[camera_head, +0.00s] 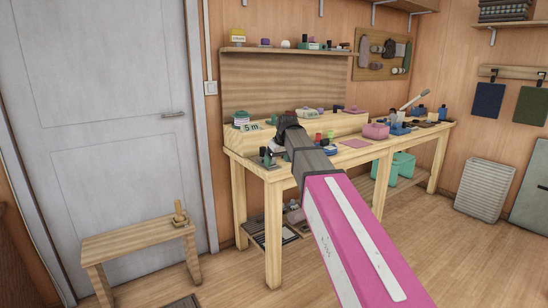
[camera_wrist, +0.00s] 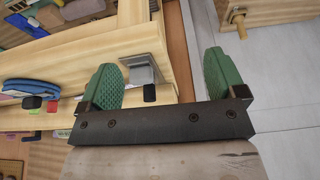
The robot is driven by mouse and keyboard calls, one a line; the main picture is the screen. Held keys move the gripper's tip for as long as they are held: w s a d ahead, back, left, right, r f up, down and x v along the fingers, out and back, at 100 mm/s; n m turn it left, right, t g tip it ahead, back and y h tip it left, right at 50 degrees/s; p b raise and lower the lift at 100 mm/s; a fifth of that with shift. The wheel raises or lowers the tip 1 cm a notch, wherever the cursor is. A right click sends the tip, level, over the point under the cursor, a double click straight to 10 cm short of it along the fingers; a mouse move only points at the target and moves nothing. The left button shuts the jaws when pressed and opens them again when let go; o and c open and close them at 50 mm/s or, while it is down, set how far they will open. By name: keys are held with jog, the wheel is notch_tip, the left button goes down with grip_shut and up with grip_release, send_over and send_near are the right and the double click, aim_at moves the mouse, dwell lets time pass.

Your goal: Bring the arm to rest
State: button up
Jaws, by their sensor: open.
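My gripper (camera_wrist: 160,84) shows in the wrist view with its two green fingers spread wide apart and nothing between them. Past the fingers the wrist view shows the left end of the wooden workbench and the grey floor or door area. In the head view my arm reaches out over the left part of the workbench (camera_head: 262,171), and the arm hides much of the bench front. The gripper's fingers cannot be made out clearly there.
Small items stand on the bench, among them a pink box (camera_head: 376,131) and a box marked "5 m" (camera_head: 250,127). A teal crate (camera_head: 401,167) sits below. A low wooden stool (camera_head: 135,237) stands by the grey door (camera_head: 105,90).

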jog(key=s+d+f+m+g, duration=0.1)
jog(key=s+d+f+m, duration=0.1)
jog(key=s+d+f, duration=0.3)
jog(key=s+d+f+m+g+h, duration=0.1)
jog(key=s+d+f, duration=0.5)
jog(key=s+f, duration=0.6)
jog(key=s+d+f+m+g+h, duration=0.1)
jog(key=s+d+f+m, duration=0.2)
jog(key=f, duration=1.4)
jog(key=s+d, duration=0.3)
jog(key=s, duration=0.3)
jog(key=shift+s+d+g, duration=0.15)
jog(key=shift+d+g, duration=0.1)
jog(key=shift+g, duration=0.05)
